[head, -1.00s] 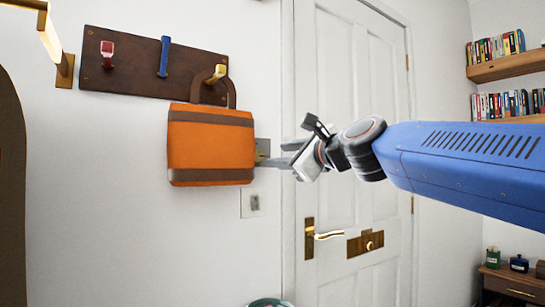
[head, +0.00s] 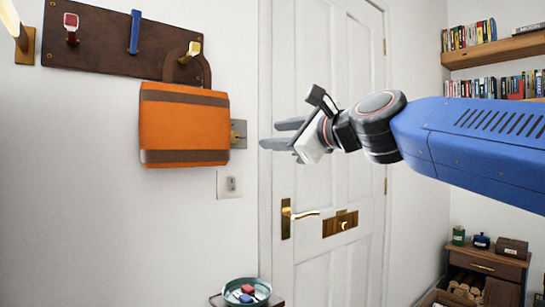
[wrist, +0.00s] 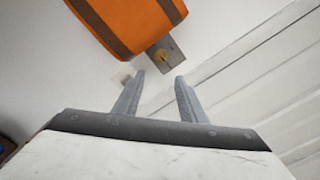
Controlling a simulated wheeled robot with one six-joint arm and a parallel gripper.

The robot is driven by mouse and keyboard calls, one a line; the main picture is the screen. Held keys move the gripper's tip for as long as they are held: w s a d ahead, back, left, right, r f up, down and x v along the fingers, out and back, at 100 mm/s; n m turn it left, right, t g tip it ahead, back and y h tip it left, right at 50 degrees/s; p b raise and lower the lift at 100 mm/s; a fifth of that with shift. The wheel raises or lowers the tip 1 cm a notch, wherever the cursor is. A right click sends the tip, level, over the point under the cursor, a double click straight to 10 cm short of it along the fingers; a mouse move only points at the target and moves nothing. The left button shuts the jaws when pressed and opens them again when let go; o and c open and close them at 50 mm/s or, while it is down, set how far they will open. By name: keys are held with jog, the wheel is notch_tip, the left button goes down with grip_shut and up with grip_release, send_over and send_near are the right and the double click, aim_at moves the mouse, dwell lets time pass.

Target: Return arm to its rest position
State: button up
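My gripper (head: 279,135) is open and empty in front of the white door, right of an orange bag (head: 184,124) with brown bands. In the wrist view my gripper's two fingers (wrist: 157,95) stand apart with nothing between them. The bag hangs by its brown handle from the yellow hook (head: 195,49) on a dark wall board (head: 105,42). The bag also shows at the top of the wrist view (wrist: 128,20), apart from the fingers.
The board also has a red hook (head: 71,27) and a blue hook (head: 135,32). A metal wall plate (head: 239,134) is beside the bag. The door (head: 335,255) has a brass handle (head: 304,214). A round bowl (head: 232,292) stands low in front. Bookshelves (head: 500,50) are at the right.

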jog(key=s+d+f+n+g+h, duration=0.2)
jog(key=s+d+f+n, duration=0.15)
jog(key=f, duration=0.65)
jog(key=s+d+f+n+g+h, duration=0.15)
jog(key=d+f+n, duration=0.25)
jog(key=f, duration=0.5)
jog(key=s+d+f+n+g+h, duration=0.2)
jog(key=s+d+f+n, duration=0.15)
jog(key=f, duration=0.65)
jog(key=s+d+f+n+g+h, duration=0.2)
jog(key=s+d+f+n, duration=0.2)
jog(key=f, duration=0.7)
jog(key=s+d+f+n+g+h, duration=0.2)
jog(key=s+d+f+n, duration=0.3)
jog(key=s+d+f, duration=0.3)
jog(key=s+f, duration=0.3)
jog(key=f, duration=0.1)
jog(key=shift+s+f+g, duration=0.25)
jog(key=shift+s+g, duration=0.1)
jog(key=shift+h, duration=0.25)
